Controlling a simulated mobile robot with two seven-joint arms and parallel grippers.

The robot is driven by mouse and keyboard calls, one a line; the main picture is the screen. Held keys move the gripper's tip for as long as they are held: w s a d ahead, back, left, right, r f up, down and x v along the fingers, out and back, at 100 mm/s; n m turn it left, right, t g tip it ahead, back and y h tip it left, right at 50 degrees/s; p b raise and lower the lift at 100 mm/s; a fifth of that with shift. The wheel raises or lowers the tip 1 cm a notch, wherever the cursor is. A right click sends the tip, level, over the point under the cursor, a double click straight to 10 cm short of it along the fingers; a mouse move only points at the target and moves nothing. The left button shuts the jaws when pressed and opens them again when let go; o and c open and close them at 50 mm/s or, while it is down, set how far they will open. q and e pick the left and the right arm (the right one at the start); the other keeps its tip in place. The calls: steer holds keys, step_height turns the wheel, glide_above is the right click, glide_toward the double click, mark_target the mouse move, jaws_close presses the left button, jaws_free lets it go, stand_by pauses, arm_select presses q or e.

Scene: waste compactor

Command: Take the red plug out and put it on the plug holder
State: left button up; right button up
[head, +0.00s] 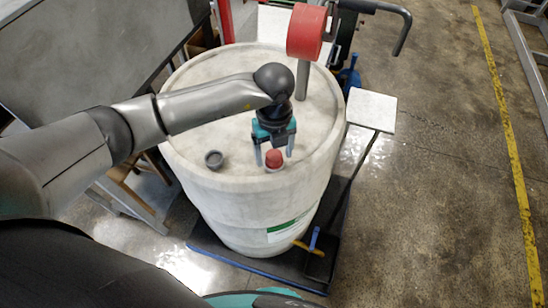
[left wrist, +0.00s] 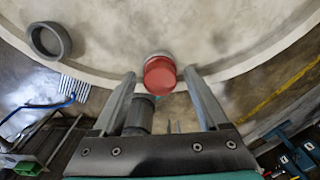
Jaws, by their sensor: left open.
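The red plug (head: 274,158) sits upright in a light collar on top of the white drum (head: 215,75), near its front edge. My left gripper (head: 274,159) is just above and around it, with one finger on each side. In the left wrist view, the plug (left wrist: 160,75) lies between and just beyond the tips of the open left gripper (left wrist: 161,78), with no clear contact. A grey ring (head: 213,159) is on the drum top left of the plug; it also shows in the left wrist view (left wrist: 49,40). I cannot tell which item is the plug holder. My right gripper is not in view.
A red cylinder on a grey post (head: 305,30) rises from behind the gripper. A square white plate (head: 371,110) on a stand is right of the drum. The drum stands on a dark, blue-edged base (head: 262,278). Floor at the right is open.

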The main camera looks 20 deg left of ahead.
arm_select(q)
steer(key=m+b, duration=0.1)
steer(key=m, duration=0.3)
steer(key=m+b, duration=0.2)
steer(key=m, duration=0.1)
steer(key=shift+f, duration=0.15)
steer(key=shift+m+b, duration=0.45)
steer(key=shift+m, duration=0.75)
steer(key=m+b, duration=0.2)
steer(key=m, duration=0.1)
steer(key=shift+m, duration=0.4)
steer(key=shift+m+b, duration=0.55)
steer(key=shift+m, duration=0.15)
steer(key=m+b, duration=0.2)
steer(key=m, duration=0.1)
steer(key=shift+m+b, duration=0.6)
steer(key=shift+m, duration=0.4)
